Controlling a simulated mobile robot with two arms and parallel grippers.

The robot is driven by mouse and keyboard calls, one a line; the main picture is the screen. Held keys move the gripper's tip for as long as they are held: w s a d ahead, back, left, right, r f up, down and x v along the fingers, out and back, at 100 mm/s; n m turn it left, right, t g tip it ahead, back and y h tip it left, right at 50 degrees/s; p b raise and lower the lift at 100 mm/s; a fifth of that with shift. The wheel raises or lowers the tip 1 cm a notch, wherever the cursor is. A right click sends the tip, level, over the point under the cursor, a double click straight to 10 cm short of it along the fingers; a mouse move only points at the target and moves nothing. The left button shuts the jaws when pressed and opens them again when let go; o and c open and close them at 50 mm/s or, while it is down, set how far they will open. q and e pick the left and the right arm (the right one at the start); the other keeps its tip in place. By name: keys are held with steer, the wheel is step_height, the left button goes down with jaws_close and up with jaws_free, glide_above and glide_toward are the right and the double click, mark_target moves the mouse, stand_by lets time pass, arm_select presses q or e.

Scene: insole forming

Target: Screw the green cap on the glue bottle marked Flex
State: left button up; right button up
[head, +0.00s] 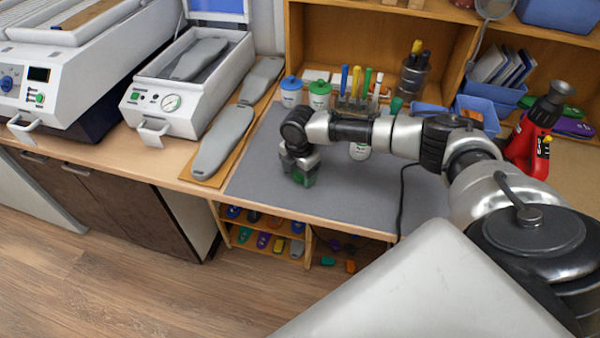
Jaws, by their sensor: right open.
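My right gripper (301,172) points down over the grey mat (325,197), left of the middle of the worktop. It is open. A dark green piece, possibly the green cap (304,179), shows at its fingertips; I cannot tell whether it touches the fingers or the mat. A white bottle (360,152) with dark lettering stands on the mat to the right, its upper part hidden behind my right arm. Its label is too small to read as Flex. My left gripper is not in view.
Jars with a blue lid (291,90) and a green lid (319,95) stand behind the gripper, near a tool rack (352,104). Grey insole forms (224,140) lie on a board at left. The front of the mat is clear.

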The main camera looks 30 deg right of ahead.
steer(key=c, duration=1)
steer(key=shift+r, duration=0.6)
step_height(320, 180, up, 3)
steer(key=shift+d+b, duration=0.1)
steer(key=shift+b, duration=0.65)
steer(key=s+d+r+b, duration=0.1)
steer(key=s+r, duration=0.5)
steer(key=s, duration=0.5)
steer(key=shift+s+d+r, duration=0.25)
steer(key=shift+d+r, duration=0.15)
